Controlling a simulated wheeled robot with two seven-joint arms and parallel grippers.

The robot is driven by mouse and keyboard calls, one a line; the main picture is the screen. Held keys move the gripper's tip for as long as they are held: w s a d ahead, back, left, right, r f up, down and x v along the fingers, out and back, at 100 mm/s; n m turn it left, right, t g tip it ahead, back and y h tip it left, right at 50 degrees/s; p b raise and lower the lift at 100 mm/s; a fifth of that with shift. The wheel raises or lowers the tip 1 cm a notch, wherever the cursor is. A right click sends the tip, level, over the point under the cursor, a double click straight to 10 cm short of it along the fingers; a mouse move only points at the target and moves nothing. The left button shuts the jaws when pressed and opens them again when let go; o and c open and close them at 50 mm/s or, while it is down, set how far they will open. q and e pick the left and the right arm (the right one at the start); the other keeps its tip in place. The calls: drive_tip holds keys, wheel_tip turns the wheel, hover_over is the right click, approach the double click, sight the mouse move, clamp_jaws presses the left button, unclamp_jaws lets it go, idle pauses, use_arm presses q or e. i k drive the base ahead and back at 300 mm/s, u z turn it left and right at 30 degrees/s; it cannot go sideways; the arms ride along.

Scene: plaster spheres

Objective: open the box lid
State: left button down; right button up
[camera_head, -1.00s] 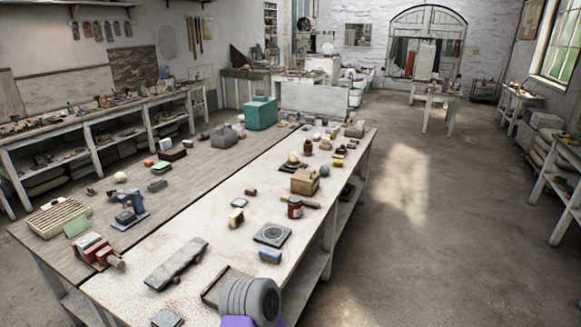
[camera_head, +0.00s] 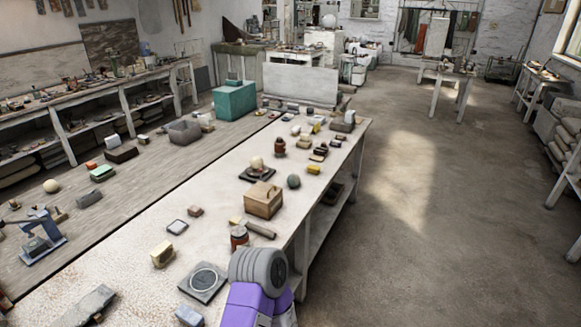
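A small tan wooden box (camera_head: 263,203) stands on the pale long table, right of its middle and near its right edge. Its flat top looks closed. A larger teal box (camera_head: 234,103) stands farther back on the table and also looks closed. One of my arms, purple with a grey ribbed joint, comes up from the bottom edge, in front of the wooden box and apart from it. I cannot tell which arm it is. No gripper fingers show, so neither gripper is in view.
Near the wooden box are a red-brown jar (camera_head: 239,238), a rolled cylinder (camera_head: 261,230), a dark green ball (camera_head: 294,181) and a dark square plate with a ring (camera_head: 203,281). A grey bin (camera_head: 185,132) stands at the back left. The floor right of the table (camera_head: 400,240) is clear.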

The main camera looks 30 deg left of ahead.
sight(261, 191)
drive_tip(key=i, duration=2.4)
drive_tip(key=u, duration=2.8)
